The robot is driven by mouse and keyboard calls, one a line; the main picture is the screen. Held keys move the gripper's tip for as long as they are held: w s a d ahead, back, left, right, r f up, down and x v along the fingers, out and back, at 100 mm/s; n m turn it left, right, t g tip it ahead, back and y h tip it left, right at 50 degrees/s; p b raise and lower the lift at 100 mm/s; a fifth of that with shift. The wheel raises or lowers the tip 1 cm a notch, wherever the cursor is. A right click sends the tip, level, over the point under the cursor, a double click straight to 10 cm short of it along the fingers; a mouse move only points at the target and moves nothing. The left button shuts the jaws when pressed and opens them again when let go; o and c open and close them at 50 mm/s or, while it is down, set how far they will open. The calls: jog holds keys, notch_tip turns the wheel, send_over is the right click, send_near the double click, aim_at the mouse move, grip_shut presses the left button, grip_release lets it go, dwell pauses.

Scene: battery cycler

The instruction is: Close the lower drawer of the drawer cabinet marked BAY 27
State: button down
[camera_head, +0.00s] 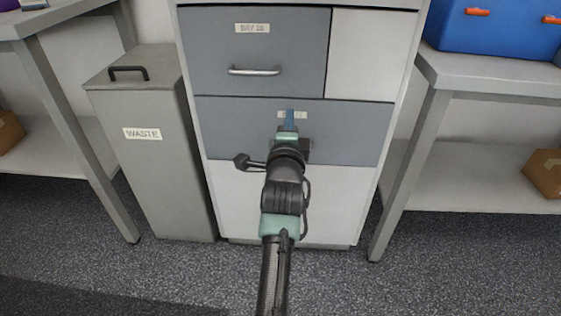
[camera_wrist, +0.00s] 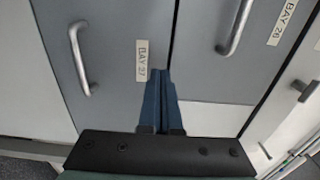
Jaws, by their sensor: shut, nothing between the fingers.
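The drawer cabinet (camera_head: 355,200) stands in the middle of the head view. Its wide grey lower drawer (camera_head: 235,125) looks flush or nearly flush with the front; any small gap cannot be told. Its label is partly covered by my gripper in the head view; the wrist view shows the BAY 27 label (camera_wrist: 142,61) on the drawer face and its bar handle (camera_wrist: 79,60). My gripper (camera_head: 290,115) is in front of this face. Its blue fingers (camera_wrist: 164,75) are together and empty, tips beside the label. I cannot tell whether they touch the face.
The upper drawer (camera_head: 255,85) with its handle is above and looks shut; the wrist view shows its BAY 26 label (camera_wrist: 284,22). A WASTE bin (camera_head: 155,170) stands close on the left. A bench (camera_head: 490,72) stands on the right. The floor (camera_head: 370,290) in front is clear.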

jog(key=s+p, duration=0.3)
jog(key=s, duration=0.6)
jog(key=shift+s+p, duration=0.35)
